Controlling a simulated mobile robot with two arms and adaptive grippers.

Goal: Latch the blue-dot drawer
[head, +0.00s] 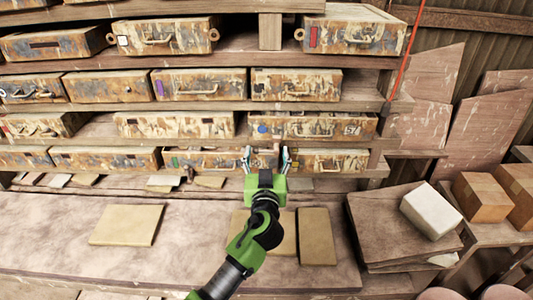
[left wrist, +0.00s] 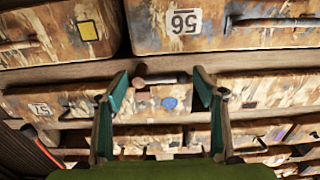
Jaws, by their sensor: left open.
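The blue-dot drawer (head: 330,127) is a worn, rust-and-cream drawer in the rack's third row. Its blue dot (head: 263,129) is near its left end, and a "57" label is at its right. The wrist view is upside down and shows the drawer (left wrist: 75,102) and dot (left wrist: 170,103) too. A short brown wooden piece (left wrist: 160,78) with a darker round end sits at the shelf edge by the dot. My left gripper (head: 267,153) is open just below the dot. In the wrist view its fingers (left wrist: 161,80) straddle the wooden piece, apparently without gripping it. My right gripper is out of view.
Other drawers (head: 202,86) fill the rows around it. Below is a stone bench (head: 190,215) with flat tan tiles (head: 126,225). At right are stacked boards, a white block (head: 431,211) and cardboard boxes (head: 482,197). A red rod (head: 408,55) hangs at upper right.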

